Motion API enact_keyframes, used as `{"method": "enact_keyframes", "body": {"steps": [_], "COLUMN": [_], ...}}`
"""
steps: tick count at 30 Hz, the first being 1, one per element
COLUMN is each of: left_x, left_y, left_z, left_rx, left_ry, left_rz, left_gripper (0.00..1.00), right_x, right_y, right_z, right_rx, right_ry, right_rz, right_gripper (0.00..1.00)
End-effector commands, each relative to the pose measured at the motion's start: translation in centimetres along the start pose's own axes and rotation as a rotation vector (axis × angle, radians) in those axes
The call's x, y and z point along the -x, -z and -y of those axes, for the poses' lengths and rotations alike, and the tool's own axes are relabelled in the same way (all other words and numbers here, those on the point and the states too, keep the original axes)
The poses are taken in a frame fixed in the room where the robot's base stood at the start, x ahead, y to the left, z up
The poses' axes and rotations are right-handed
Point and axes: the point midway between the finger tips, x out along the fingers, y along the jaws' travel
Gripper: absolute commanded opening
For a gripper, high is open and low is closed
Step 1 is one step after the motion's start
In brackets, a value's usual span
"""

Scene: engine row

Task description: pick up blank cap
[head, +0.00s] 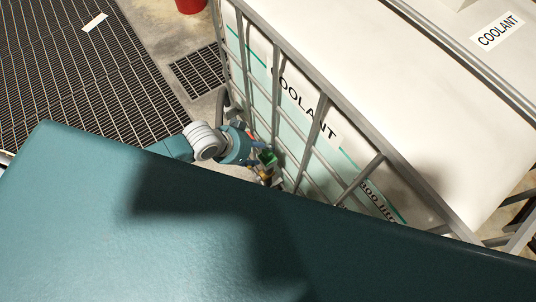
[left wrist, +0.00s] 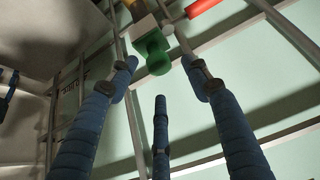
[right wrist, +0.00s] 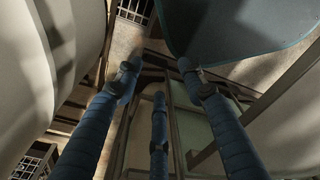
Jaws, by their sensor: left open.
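The blank cap looks to be the green part (left wrist: 155,52) at the end of a fitting on the coolant tank's caged side. It also shows small in the head view (head: 268,158). My left gripper (head: 259,153) is close beside it. In the left wrist view my left gripper (left wrist: 160,72) is open, with the green cap beyond and between its fingertips. Nothing is gripped, and I cannot tell whether any finger touches the cap. My right gripper (right wrist: 160,72) is open and empty in its wrist view and out of the head view.
A red handle (left wrist: 200,7) is just right of the cap in the left wrist view. The white coolant tank (head: 370,80) stands in a grey bar cage (head: 318,117), close to my left gripper. Floor grating (head: 70,75) lies at the left, with a red container (head: 190,5) at the top.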

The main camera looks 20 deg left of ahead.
Motion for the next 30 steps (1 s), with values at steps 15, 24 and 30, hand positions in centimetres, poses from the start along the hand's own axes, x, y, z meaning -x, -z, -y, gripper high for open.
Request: {"method": "enact_keyframes", "body": {"steps": [15,24,30], "left_x": [-5.0,-4.9,-4.9], "left_y": [0.1,0.1,0.2], "left_z": [-0.2,-0.2,-0.1], "left_rx": [0.0,0.0,0.0], "left_ry": [0.001,0.001,0.002], "left_rz": [0.001,0.0,-0.002], "left_gripper": [0.49,0.21,0.04], "right_x": [1.2,1.2,1.2], "right_y": [0.7,0.5,0.5], "right_z": [-0.8,0.6,0.7], "right_rx": [-0.003,-0.003,-0.002], "right_ry": [-0.01,0.006,0.007], "right_rz": [-0.01,-0.006,-0.006], "right_gripper": [0.4,0.4,0.4]}}
